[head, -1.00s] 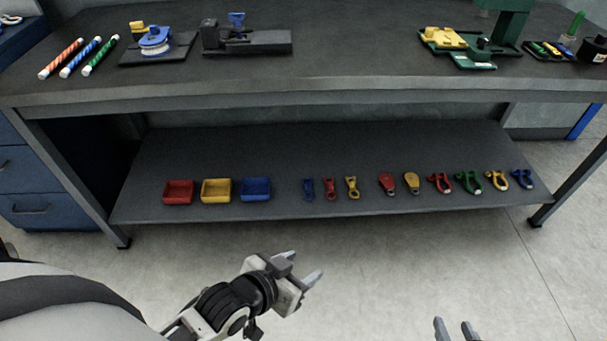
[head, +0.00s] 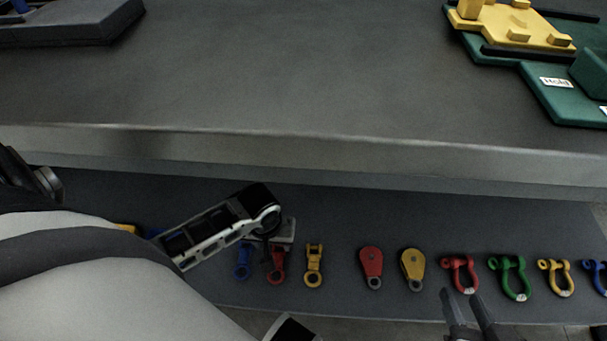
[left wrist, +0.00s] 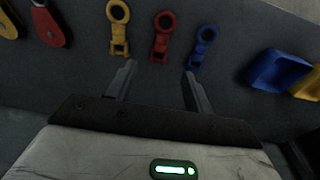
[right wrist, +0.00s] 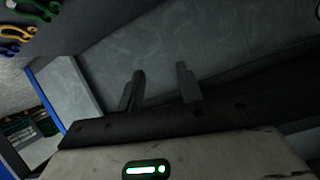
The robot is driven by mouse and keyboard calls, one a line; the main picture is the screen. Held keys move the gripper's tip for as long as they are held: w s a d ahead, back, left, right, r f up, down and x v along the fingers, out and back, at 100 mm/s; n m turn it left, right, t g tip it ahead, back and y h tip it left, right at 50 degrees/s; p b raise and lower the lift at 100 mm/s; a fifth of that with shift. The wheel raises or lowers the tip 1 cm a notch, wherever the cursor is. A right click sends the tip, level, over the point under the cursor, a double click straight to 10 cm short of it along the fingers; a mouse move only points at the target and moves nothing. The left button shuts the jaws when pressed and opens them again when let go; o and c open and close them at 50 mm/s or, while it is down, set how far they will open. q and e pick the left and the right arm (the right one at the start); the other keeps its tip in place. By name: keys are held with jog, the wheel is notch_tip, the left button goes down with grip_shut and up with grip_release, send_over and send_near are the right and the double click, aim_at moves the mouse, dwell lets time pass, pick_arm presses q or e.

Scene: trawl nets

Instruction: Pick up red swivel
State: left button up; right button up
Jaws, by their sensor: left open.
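The red swivel (head: 277,270) lies on the lower shelf between a blue swivel (head: 243,262) and a yellow swivel (head: 314,266). In the left wrist view the red swivel (left wrist: 162,38) lies just beyond the fingertips, roughly centred between them. My left gripper (left wrist: 159,70) is open and empty, apart from the swivel. In the head view my left wrist covers the far end of the swivel and hides the fingers. My right gripper (head: 466,302) is open and empty in front of the shelf, near the red shackle (head: 460,273).
The workbench top (head: 290,75) overhangs the shelf (head: 340,215). Red (head: 371,267) and yellow (head: 412,268) pulley blocks and several shackles lie to the right. A blue bin (left wrist: 277,68) sits beside the blue swivel. A yellow and green fixture (head: 515,30) stands on the bench.

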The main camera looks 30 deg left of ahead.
pick_arm(q)
jog(key=f, duration=0.1)
jog(key=b, duration=0.6)
send_over(277, 261)
jog(key=f, duration=0.6)
jog(key=s+d+f, duration=0.1)
jog(key=f, duration=0.2)
jog(key=shift+f, duration=0.15)
jog(key=shift+w+a+f, duration=0.15)
jog(key=shift+w+f, duration=0.05)
jog(key=shift+f, duration=0.4)
jog(key=f+b, duration=0.2)
jog(key=f, duration=0.1)
jog(key=f+b, duration=0.1)
jog(key=b, duration=0.1)
jog(key=shift+w+a+f, duration=0.2)
jog(key=shift+w+a, duration=0.1)
grip_shut()
pick_arm(e)
jog(key=r+t+y, duration=0.1)
jog(key=w+a+r+m+t+y, duration=0.1)
jog(key=r, duration=0.1)
jog(key=a+r+t+y, duration=0.1)
jog(key=r+t, duration=0.1)
jog(key=shift+w+a+y, duration=0.1)
jog(key=shift+w+y, duration=0.2)
jog(key=shift+w, duration=0.1)
